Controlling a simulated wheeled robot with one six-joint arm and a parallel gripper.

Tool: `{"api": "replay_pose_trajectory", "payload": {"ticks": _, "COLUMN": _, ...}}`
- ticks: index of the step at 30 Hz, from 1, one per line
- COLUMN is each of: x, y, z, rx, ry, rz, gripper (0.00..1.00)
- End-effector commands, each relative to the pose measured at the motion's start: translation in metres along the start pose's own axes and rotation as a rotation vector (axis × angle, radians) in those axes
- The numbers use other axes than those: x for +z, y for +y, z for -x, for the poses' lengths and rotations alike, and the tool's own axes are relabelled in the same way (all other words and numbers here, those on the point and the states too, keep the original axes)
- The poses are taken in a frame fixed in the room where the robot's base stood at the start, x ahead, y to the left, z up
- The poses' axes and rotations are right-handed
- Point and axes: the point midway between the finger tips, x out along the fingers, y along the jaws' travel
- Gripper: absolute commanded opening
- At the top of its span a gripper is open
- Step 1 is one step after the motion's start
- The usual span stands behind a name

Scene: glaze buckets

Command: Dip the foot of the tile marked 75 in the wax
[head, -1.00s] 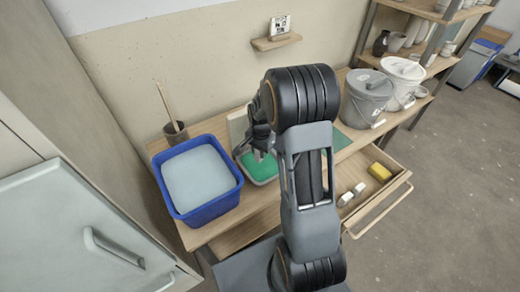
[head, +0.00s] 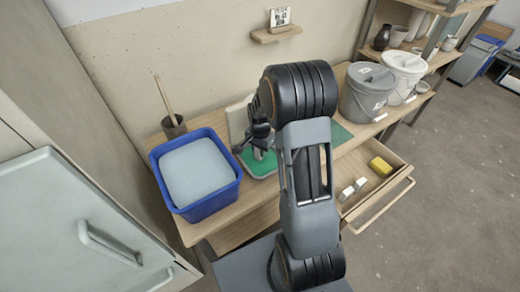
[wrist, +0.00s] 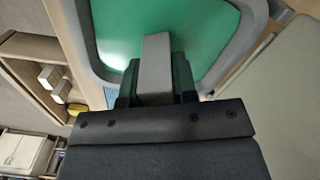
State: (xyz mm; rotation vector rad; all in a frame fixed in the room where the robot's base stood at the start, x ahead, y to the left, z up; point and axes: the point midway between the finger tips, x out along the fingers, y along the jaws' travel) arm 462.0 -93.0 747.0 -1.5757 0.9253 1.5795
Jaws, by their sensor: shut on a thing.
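My gripper (wrist: 155,88) is shut on a pale grey tile (wrist: 156,58), which sticks out beyond the fingers in the wrist view. No number shows on the tile from here. Beyond it is a grey-rimmed tray of green wax (wrist: 200,22). In the head view my gripper (head: 258,136) is over that tray (head: 247,164), with the tile's pale end (head: 258,154) showing below it. My arm hides part of the tray. I cannot tell whether the tile's foot touches the green surface.
A blue tub (head: 208,208) of pale liquid stands left of the tray, with a brush pot (head: 174,126) behind it. An open drawer (head: 392,194) holds white blocks (head: 353,188) and a yellow sponge (head: 380,166).

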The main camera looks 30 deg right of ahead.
Motion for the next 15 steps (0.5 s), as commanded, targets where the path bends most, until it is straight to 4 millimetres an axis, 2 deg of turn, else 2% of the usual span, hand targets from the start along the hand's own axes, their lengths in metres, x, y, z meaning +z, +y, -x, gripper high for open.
{"api": "replay_pose_trajectory", "payload": {"ticks": 15, "x": 0.000, "y": 0.000, "z": -0.013, "rx": 0.000, "ry": 0.000, "rz": 0.000, "gripper": 0.00}}
